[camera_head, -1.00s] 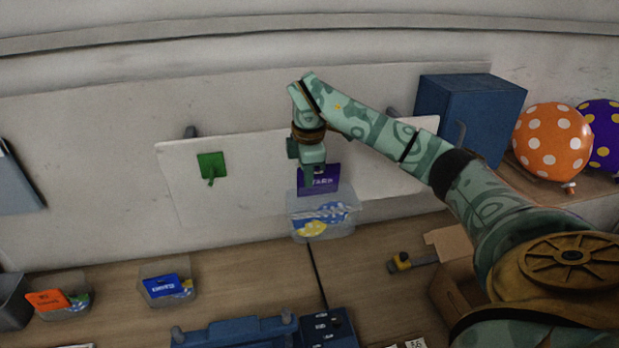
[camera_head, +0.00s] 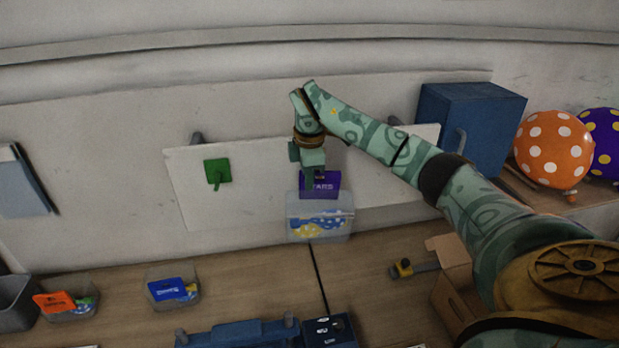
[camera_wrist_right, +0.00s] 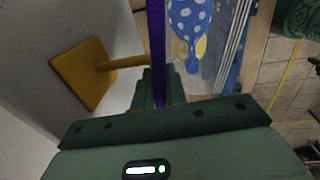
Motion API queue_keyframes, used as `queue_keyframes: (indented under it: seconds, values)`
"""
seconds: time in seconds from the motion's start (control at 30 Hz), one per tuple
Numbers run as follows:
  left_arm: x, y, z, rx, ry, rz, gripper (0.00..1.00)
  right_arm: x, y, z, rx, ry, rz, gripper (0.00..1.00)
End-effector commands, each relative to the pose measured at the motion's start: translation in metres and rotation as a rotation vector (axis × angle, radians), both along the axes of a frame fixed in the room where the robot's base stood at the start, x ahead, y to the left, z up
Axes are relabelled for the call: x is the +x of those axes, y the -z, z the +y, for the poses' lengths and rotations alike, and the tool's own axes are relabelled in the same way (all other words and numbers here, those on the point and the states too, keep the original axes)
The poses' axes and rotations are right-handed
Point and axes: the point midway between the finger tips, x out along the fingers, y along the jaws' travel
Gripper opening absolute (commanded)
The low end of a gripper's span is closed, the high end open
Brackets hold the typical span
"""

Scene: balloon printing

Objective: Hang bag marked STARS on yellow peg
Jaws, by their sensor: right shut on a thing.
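My right gripper (camera_head: 317,178) is shut on the purple header (camera_head: 325,189) of a clear bag (camera_head: 320,223) in front of the white board. The header reads STARS, and the bag hangs down with blue and yellow balloons inside. In the right wrist view the header shows edge-on as a purple strip (camera_wrist_right: 158,45) between the fingers. The yellow peg (camera_wrist_right: 85,72) is left of it there, its rod pointing toward the header. I cannot tell whether the rod passes through the header. In the head view the yellow peg is hidden. My left gripper is not in view.
A green peg (camera_head: 217,172) is on the white board (camera_head: 255,185), to the left. Containers with an orange label (camera_head: 55,302) and a blue label (camera_head: 172,289) stand on the bench. A blue box (camera_head: 470,125) and dotted balloons (camera_head: 552,150) are at right.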

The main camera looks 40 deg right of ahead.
Motion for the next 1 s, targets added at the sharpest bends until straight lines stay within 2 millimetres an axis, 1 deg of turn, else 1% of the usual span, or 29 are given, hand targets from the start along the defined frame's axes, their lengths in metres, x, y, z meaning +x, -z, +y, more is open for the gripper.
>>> queue_keyframes:
  seconds: [0.03, 0.07, 0.1, 0.17, 0.2, 0.43, 0.7, 1.0]
  values:
    - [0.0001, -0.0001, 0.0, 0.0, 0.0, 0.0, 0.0, 0.0047, -0.0059, -0.007, -0.021, -0.001, -0.027, 0.0]
    - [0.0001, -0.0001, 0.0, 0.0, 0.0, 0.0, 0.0, 0.0047, -0.0059, -0.007, -0.021, -0.001, -0.027, 0.0]
    - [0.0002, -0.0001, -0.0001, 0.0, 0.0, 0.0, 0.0, 0.0047, -0.0059, -0.007, -0.021, -0.001, -0.027, 0.17]
    - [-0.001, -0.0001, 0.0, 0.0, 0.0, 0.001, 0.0, 0.0046, -0.0056, -0.007, -0.022, -0.001, -0.027, 0.33]
    - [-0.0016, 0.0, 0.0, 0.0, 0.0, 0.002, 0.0, 0.0043, -0.0051, -0.0068, -0.021, -0.001, -0.025, 0.39]
    - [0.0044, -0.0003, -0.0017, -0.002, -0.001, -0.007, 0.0, 0.0037, -0.0031, -0.0061, -0.021, -0.002, -0.021, 0.39]
    - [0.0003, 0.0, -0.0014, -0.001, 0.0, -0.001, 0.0, 0.0031, -0.0023, -0.005, -0.019, -0.002, -0.018, 0.39]
    - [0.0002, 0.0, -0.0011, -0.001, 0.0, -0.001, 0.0, 0.0028, -0.0015, -0.0043, -0.017, -0.003, -0.016, 0.39]
